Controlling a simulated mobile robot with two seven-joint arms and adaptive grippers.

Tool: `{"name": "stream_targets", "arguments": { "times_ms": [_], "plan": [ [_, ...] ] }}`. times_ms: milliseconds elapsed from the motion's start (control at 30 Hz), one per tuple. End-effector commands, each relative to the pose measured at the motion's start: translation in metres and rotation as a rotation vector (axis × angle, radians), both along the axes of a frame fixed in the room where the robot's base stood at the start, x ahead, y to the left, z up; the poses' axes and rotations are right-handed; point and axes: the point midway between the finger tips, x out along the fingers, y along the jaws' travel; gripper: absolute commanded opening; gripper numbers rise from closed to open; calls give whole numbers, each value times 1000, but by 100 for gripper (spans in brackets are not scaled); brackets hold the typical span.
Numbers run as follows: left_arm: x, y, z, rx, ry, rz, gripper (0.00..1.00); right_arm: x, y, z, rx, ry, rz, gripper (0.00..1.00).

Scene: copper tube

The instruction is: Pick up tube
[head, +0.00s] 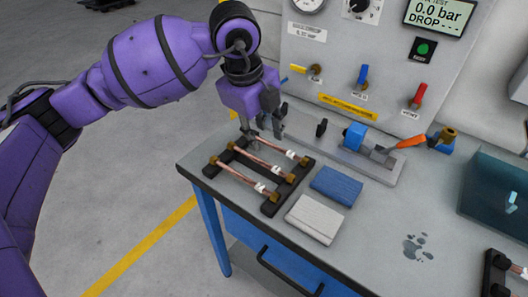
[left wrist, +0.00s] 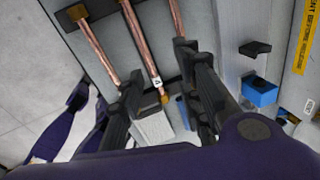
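Three copper tubes with brass ends and white labels lie side by side on a black rack (head: 270,208) at the table's left: a near tube (head: 236,174), a middle tube (head: 250,158) and a far tube (head: 268,143). My left gripper (head: 262,132) points down over the rack's far side, its fingers apart. In the left wrist view the gripper (left wrist: 160,75) is open and empty. A tube with a label marked A (left wrist: 143,50) runs between its fingers in the picture; contact cannot be told. Other tubes show to its left (left wrist: 98,48) and right (left wrist: 178,18). My right gripper is out of view.
Behind stands a fixture with a blue block (head: 355,136) and orange handle (head: 409,142), before a gauge panel (head: 330,50). A second rack (head: 495,275) is at lower right.

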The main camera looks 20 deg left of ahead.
Motion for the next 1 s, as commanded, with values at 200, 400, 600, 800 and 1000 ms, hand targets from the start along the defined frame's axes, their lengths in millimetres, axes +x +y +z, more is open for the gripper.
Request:
{"name": "stream_targets", "arguments": {
  "times_ms": [200, 400, 600, 800, 1000],
  "plan": [
    [-4, 7, -10, 13, 31, 114, 32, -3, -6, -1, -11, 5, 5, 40],
    [-1, 6, -32, 12, 32, 112, 32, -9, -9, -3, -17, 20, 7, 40],
    [-3, 6, -61, 11, 32, 112, 32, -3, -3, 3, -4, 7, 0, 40],
    [2, 4, -79, 11, 30, 111, 32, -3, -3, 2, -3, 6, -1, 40],
    [2, 4, -80, 10, 29, 110, 32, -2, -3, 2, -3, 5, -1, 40]
  ]
}}
